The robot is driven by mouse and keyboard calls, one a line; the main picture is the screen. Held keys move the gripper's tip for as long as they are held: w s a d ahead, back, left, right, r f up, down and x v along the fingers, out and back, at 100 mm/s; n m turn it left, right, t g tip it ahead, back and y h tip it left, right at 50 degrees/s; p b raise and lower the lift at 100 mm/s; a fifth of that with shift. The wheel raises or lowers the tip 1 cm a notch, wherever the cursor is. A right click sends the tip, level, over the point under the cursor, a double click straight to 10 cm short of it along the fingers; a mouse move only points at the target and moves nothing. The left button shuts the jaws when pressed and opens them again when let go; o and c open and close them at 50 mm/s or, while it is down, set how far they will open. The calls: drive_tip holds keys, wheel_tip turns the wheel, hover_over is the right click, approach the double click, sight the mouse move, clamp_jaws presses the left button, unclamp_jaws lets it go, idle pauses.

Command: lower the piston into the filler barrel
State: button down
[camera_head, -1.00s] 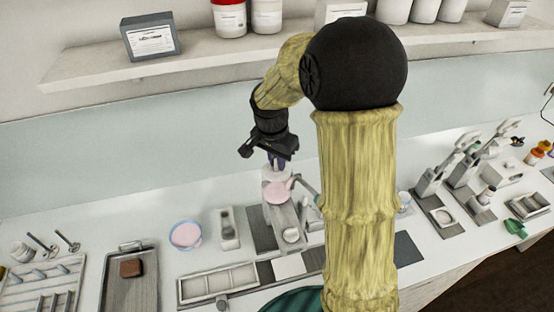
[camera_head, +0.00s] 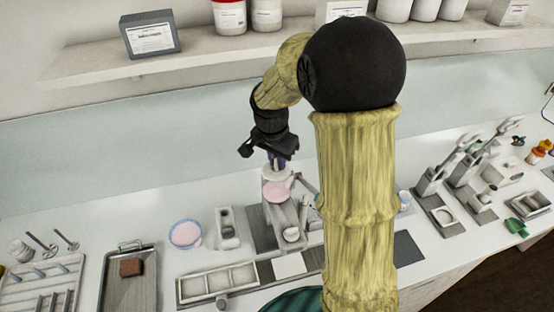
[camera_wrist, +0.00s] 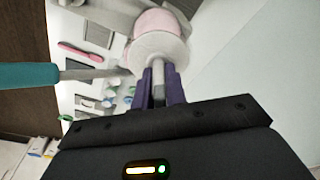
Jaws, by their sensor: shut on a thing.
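My gripper (camera_head: 278,162) is shut on the rod of the piston (camera_wrist: 158,75), between purple fingers in the wrist view (camera_wrist: 160,88). The piston's pale round disc (camera_wrist: 157,50) lies just past the fingertips, over the pink-filled filler barrel (camera_wrist: 158,22). In the head view the filler barrel (camera_head: 277,190) looks clear with pink cream in it, standing on its grey filler base below my gripper. The white piston (camera_head: 276,173) is at the barrel's mouth. I cannot tell how far into the barrel the disc is.
A teal-handled lever (camera_wrist: 28,75) sticks out beside the barrel. A bowl of pink cream (camera_head: 185,235), a small grey holder (camera_head: 228,230) and a sectioned tray (camera_head: 218,283) stand left of the filler. A shelf (camera_head: 200,55) with tubs runs above. Lever presses (camera_head: 440,185) stand at the right.

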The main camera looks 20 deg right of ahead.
drive_tip(key=shift+f+b, duration=3.4)
drive_tip(key=shift+f, duration=0.8)
idle(0.5)
drive_tip(key=c, duration=1.3)
unclamp_jaws()
drive_tip(key=shift+c, duration=0.2)
drive_tip(key=shift+r, duration=0.1)
drive_tip(key=shift+r+p, duration=2.35)
drive_tip(key=shift+r, duration=0.6)
